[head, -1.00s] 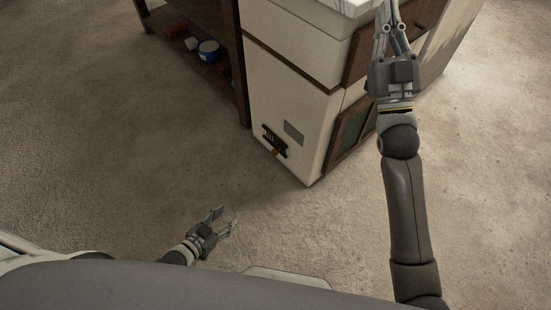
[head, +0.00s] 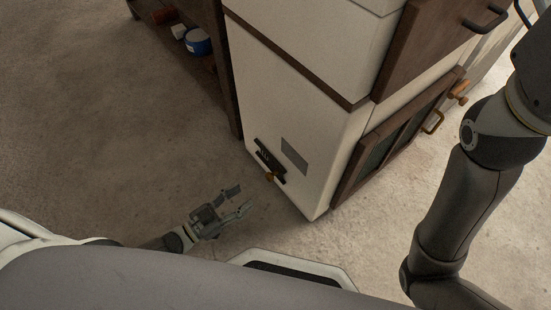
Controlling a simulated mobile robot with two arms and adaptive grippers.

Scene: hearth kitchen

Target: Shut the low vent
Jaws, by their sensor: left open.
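The low vent (head: 269,161) is a dark slatted plate near the bottom of the cream stove's side wall. A small brass-coloured knob (head: 271,177) sits at its lower edge. I cannot tell how far its slats are open. My left gripper (head: 242,199) is open and empty, low over the floor, to the lower left of the vent and apart from it. My right arm comes in at the right, and its gripper is outside the view.
The cream stove (head: 285,80) has a grey plate (head: 295,156) beside the vent and a dark-framed door (head: 390,150) on its right face. A wooden shelf (head: 222,60) with a blue tin (head: 198,42) stands behind. Floor left of the stove is clear.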

